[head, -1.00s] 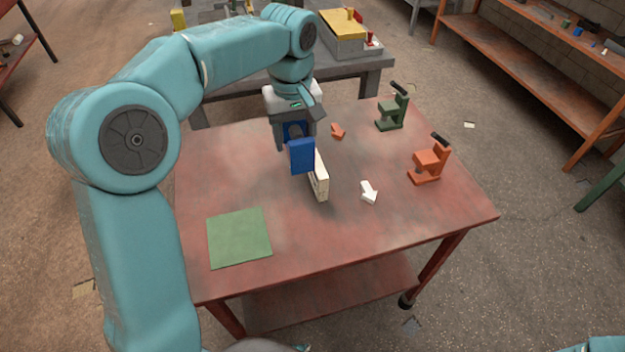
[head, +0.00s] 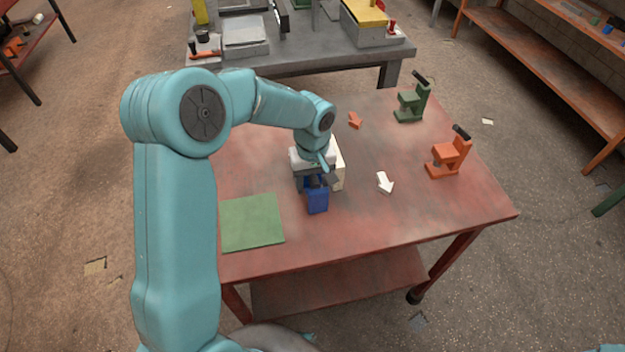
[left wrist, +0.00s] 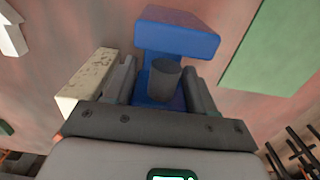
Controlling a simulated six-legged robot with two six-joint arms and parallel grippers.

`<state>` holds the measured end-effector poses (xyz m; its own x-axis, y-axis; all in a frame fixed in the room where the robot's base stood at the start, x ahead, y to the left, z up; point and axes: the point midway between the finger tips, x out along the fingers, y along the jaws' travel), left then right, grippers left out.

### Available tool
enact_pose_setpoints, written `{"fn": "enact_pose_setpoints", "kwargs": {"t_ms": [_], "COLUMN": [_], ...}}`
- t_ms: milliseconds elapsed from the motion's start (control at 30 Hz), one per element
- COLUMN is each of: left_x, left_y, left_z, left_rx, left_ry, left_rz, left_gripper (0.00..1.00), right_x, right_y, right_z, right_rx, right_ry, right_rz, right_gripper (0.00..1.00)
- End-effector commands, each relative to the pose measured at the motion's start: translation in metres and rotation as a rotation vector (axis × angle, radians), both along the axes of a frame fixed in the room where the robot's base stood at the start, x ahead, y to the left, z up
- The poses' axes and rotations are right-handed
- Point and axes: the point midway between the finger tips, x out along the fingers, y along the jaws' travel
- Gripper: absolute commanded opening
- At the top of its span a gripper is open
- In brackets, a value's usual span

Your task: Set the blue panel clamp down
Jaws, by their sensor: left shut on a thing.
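The blue panel clamp (head: 317,201) is held in my left gripper (head: 312,182), over the middle of the red table (head: 400,215). In the left wrist view the blue clamp (left wrist: 180,32) shows between the two fingers (left wrist: 160,88), with its dark round handle toward the camera. I cannot tell whether the clamp touches the table top. A green square mat (head: 252,222) lies to the left of the clamp, apart from it. My right gripper is not in view.
A cream block (head: 339,165) stands close beside the left gripper. A white arrow (head: 385,182) and an orange arrow (head: 355,120) lie to the right. A green clamp (head: 411,103) and an orange clamp (head: 448,157) stand near the right edge. A grey bench (head: 300,60) stands behind.

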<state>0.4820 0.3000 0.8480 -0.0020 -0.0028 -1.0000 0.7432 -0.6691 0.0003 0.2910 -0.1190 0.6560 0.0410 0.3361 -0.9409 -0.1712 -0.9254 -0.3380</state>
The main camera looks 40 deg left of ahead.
Motion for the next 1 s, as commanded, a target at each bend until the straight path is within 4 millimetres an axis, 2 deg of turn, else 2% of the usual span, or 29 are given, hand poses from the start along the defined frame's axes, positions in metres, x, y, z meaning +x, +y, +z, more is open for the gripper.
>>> {"fn": "enact_pose_setpoints", "kwargs": {"t_ms": [333,367,400,667,767,867,1000], "left_x": [0.0,0.0,0.0,0.0,0.0,0.001,0.001], "left_y": [0.0,0.0,0.0,0.0,0.0,0.0,0.0], "left_z": [-0.004,-0.004,-0.003,-0.002,0.004,0.02,0.053], "left_rx": [0.001,0.001,0.001,0.0,0.0,0.002,0.002], "left_ry": [-0.002,-0.001,-0.001,0.0,-0.001,-0.006,-0.006], "left_rz": [0.0,0.0,0.0,0.0,0.0,0.001,0.0], "left_gripper": [0.02,0.62,0.66,0.66,0.66,0.66,0.66], "right_x": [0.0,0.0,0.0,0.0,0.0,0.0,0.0], "right_y": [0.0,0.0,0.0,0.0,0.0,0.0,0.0], "right_z": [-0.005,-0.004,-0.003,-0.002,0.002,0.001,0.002], "right_rx": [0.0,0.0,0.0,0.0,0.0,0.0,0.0], "right_ry": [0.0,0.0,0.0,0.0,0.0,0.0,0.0], "right_rz": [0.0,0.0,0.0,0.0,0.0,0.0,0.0], "right_gripper": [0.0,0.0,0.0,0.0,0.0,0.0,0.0]}}
